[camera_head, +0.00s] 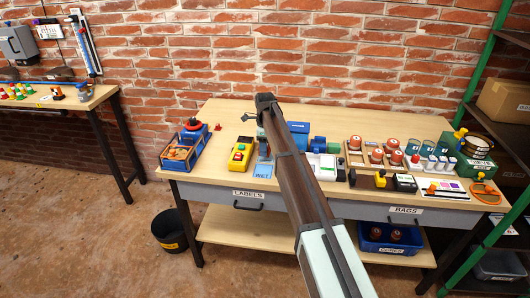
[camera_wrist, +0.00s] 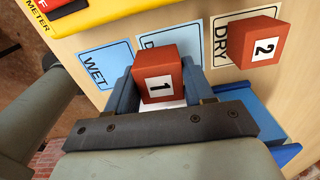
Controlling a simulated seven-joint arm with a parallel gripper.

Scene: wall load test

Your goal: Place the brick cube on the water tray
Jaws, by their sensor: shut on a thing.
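A red brick cube marked 1 (camera_wrist: 156,70) sits between the blue fingers of my gripper (camera_wrist: 160,78) in the wrist view, and the gripper is shut on it. A second red cube marked 2 (camera_wrist: 257,42) is to the right, by a white card reading DRY (camera_wrist: 222,42). A blue tray-like surface (camera_wrist: 245,112) shows below and right of the held cube, partly hidden by my gripper; I cannot tell whether it holds water. In the head view my arm hides most of the area around the gripper and the cubes.
A blue card reading WET (camera_wrist: 100,68) lies left of the held cube. A yellow meter (camera_head: 241,153) stands left of my arm, with a blue crate (camera_head: 186,148) further left. Jars, bottles and boxes crowd the right of the table.

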